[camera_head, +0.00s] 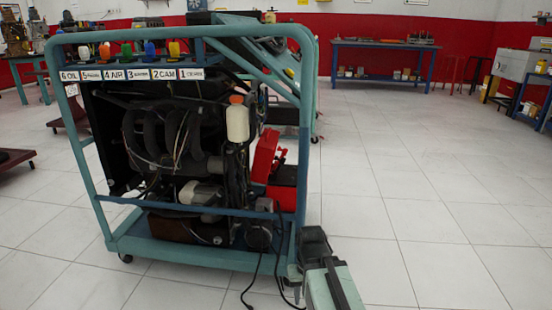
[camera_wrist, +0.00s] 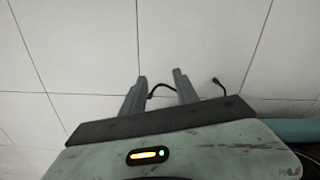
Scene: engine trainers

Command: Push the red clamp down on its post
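In the head view, a red battery-like box (camera_head: 282,188) sits low at the right end of the engine trainer (camera_head: 88,190), with a raised red part (camera_head: 266,154) above it. I cannot make out a separate red clamp or its post there; they are too small or hidden. In the wrist view, my gripper (camera_wrist: 160,75) is open and empty, its two grey fingers apart over the floor. No clamp shows in the wrist view. In the head view, part of my arm shows at the bottom, right of the trainer's lower corner; the fingertips cannot be made out.
A black cable (camera_head: 254,275) runs from the trainer onto the floor; a cable (camera_wrist: 163,87) also shows behind my fingers in the wrist view. The trainer's blue-green frame and wheels stand close left of my arm. White floor (camera_head: 400,220) is clear to the right. A workbench (camera_head: 385,47) stands far back.

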